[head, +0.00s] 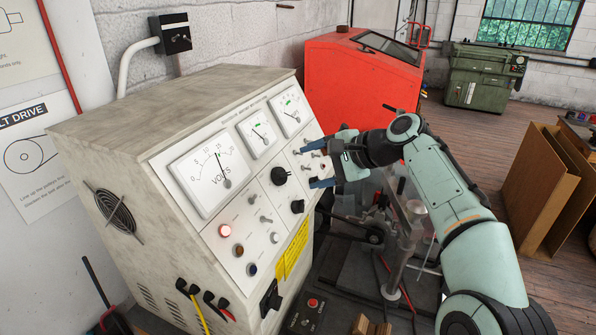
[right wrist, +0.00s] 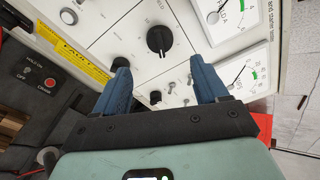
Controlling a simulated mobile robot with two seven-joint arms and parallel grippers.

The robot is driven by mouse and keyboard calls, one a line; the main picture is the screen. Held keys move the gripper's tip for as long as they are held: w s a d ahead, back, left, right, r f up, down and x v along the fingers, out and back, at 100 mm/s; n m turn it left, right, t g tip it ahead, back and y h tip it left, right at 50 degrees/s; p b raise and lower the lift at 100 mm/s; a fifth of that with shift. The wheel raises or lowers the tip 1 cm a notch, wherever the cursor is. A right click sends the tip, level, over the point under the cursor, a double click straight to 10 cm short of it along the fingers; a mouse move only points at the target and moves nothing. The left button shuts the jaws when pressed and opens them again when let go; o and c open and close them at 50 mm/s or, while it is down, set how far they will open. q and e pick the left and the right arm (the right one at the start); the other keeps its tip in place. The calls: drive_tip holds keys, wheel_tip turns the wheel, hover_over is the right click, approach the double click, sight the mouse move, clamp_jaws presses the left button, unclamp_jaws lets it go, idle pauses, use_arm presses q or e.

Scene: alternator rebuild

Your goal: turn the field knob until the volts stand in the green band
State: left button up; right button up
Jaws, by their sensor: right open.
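The volts meter (head: 203,172) is the large white dial on the slanted panel of the test bench. Its needle leans up and slightly left, close to a small green mark near 15; I cannot tell exactly whether it lies inside the band. The large black knob (head: 279,176), which seems to be the field knob, sits below the smaller meters; it also shows in the right wrist view (right wrist: 159,39). My right gripper (head: 323,162) is open and empty at the panel's right part, right of the knob. In the right wrist view its fingers (right wrist: 163,72) are apart, with the knob beyond their tips.
Two smaller meters (head: 258,131) (head: 291,110), a second black knob (head: 297,206), toggle switches and a lit red lamp (head: 225,230) crowd the panel. A yellow label (head: 293,250) is below.

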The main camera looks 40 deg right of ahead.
drive_tip(key=v, duration=0.5)
idle(0.6)
